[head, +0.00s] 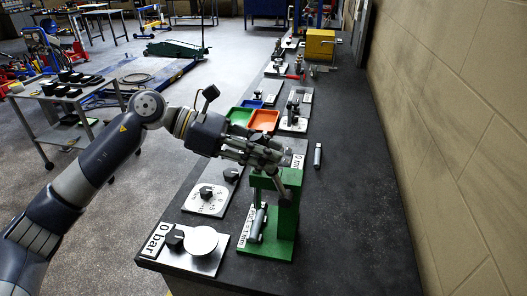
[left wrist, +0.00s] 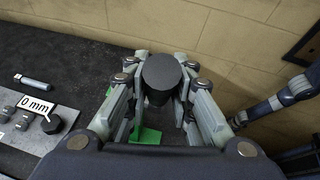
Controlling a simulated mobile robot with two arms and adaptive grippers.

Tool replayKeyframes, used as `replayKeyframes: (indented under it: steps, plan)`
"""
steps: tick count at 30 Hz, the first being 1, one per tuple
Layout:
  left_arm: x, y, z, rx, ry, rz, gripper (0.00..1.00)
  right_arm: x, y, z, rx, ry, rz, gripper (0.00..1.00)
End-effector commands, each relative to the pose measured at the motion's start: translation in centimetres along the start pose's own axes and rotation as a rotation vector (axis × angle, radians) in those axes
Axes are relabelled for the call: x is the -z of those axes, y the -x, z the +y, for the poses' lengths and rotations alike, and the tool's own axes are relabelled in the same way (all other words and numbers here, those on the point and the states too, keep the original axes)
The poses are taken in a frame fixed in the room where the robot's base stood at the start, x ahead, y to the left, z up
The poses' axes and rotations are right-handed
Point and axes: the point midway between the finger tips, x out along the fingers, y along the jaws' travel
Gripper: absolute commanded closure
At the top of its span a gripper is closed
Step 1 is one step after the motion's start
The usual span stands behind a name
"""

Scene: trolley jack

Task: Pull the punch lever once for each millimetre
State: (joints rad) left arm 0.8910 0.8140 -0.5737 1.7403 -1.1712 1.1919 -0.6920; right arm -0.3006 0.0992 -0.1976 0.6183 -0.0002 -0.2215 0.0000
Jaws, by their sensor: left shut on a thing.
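My left gripper (head: 272,158) is at the top of the press. In the left wrist view its fingers (left wrist: 160,95) are closed around a black round knob (left wrist: 160,76), which I take as the end of the punch lever.
A "0 bar" sign (head: 157,239) and a plate with a white disc (head: 201,241) are at the bench's near left. Green (head: 240,116) and orange (head: 263,120) trays lie beyond. A small grey cylinder (head: 318,155) lies right of the press. The bench's right side is clear to the wall.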

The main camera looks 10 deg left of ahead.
Motion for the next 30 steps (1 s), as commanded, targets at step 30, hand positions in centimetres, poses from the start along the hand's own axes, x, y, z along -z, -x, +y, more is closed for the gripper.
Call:
replayKeyframes:
  steps: [30]
  plan:
    - [-3.7,-7.7,-1.8,-0.084,-0.096,0.637,1.00,0.7,3.6,-1.1,0.014,-0.005,0.007,0.35]
